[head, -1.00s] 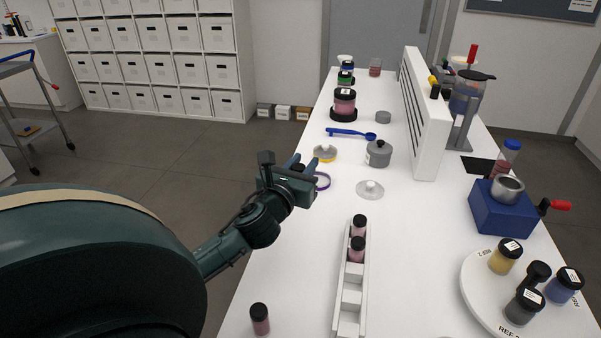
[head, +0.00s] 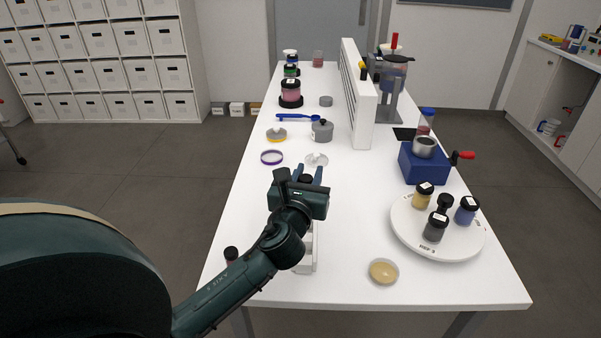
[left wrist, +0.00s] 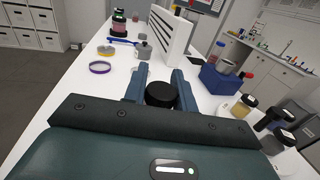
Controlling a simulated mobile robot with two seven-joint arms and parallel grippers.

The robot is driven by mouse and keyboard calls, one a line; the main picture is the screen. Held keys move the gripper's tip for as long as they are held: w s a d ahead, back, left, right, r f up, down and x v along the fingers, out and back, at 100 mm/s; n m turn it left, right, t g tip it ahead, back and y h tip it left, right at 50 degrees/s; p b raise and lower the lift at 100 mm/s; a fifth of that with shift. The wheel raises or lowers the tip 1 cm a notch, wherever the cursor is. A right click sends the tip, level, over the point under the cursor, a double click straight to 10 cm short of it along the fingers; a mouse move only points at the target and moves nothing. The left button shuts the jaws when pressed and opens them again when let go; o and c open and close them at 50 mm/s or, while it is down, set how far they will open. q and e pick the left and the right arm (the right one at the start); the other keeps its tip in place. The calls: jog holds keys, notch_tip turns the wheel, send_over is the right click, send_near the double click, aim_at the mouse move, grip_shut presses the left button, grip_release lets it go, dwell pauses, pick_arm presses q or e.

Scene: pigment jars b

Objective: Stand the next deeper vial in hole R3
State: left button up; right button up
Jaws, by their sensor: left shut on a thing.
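My left gripper (head: 308,174) is over the far part of the white rack (head: 306,262) in the head view. In the left wrist view it is shut on a black-capped vial (left wrist: 161,95), whose cap shows between the two blue fingers. The vial's body is hidden, so I cannot tell whether it stands in a hole or hangs above the rack. My gripper and arm hide most of the rack and its other contents. Another black-capped vial (head: 231,254) stands on the table left of the rack, partly behind my arm. My right gripper is not in view.
A round white turntable (head: 405,228) with several jars stands at right, with a dish of tan powder (head: 384,271) nearby. A blue grinder (head: 424,164) is behind it. A purple ring (head: 271,157) and a clear lid (head: 316,159) lie beyond my gripper.

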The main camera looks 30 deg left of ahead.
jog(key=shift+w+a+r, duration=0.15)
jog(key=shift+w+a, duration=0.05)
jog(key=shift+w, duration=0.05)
pick_arm(q)
jog(key=shift+f+b, duration=0.45)
jog(key=shift+f, duration=0.25)
notch_tip(320, 180, down, 3)
jog(key=shift+f+b, duration=0.15)
jog(key=shift+b, duration=1)
jog(key=shift+f+b, duration=0.35)
jog(key=shift+f, duration=0.3)
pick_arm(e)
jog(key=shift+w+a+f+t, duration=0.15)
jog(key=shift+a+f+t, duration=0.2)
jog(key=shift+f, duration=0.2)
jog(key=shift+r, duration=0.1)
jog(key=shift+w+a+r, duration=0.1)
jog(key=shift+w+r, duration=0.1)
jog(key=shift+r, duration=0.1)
pick_arm(q)
jog(key=shift+p, duration=0.5)
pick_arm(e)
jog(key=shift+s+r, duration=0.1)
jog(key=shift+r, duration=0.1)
